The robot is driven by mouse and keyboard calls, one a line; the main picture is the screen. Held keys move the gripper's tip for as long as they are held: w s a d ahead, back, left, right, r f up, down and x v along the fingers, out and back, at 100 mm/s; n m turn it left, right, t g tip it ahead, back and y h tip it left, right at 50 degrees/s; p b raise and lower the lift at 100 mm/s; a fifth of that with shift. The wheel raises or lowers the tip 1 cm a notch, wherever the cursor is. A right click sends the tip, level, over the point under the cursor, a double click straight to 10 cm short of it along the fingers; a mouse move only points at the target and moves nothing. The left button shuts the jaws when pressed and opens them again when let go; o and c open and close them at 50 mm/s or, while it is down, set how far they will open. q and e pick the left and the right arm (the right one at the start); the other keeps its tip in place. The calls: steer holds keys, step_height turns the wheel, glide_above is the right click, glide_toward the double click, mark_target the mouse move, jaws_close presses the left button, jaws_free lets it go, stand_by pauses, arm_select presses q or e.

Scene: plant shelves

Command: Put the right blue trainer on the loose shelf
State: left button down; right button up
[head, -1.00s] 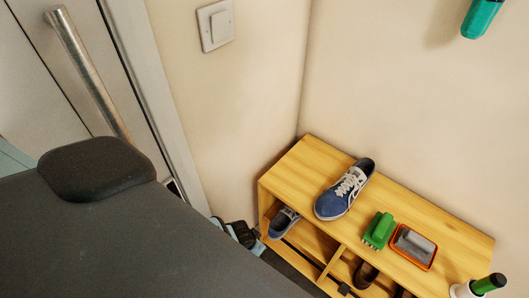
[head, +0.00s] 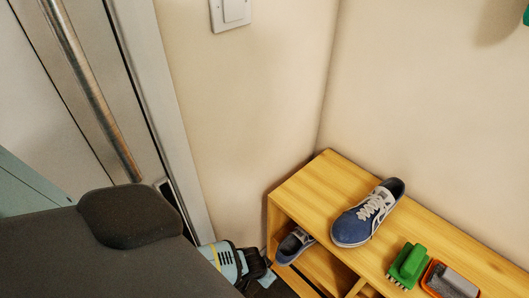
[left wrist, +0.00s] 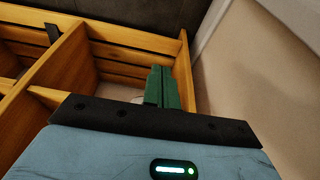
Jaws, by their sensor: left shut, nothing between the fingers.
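One blue trainer (head: 362,218) with white laces stands on top of the wooden shoe rack (head: 310,180). Another blue trainer (head: 292,245) is partly visible in the rack's left compartment. I cannot tell which is the right shoe. I cannot make out which board is the loose shelf. My left gripper (head: 262,274) is low at the rack's left end, near the compartment trainer. In the left wrist view its green fingers (left wrist: 163,88) are shut and empty, in front of a slatted compartment. A pale patch beside them is mostly hidden. My right gripper is out of view.
A green brush (head: 408,265) and an orange tray (head: 430,278) with a grey block sit on the rack top, right of the trainer. Walls close in behind and left of the rack. A door with a metal handle (head: 95,95) is at the left. The rack top's left end is clear.

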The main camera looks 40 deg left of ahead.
arm_select(q)
steer(key=w+b, duration=0.1)
steer(key=w, duration=0.1)
steer(key=w+b, duration=0.1)
steer(key=w, duration=0.1)
steer(key=shift+d+f, duration=0.15)
steer(key=shift+f, duration=0.05)
steer(key=shift+w, duration=0.1)
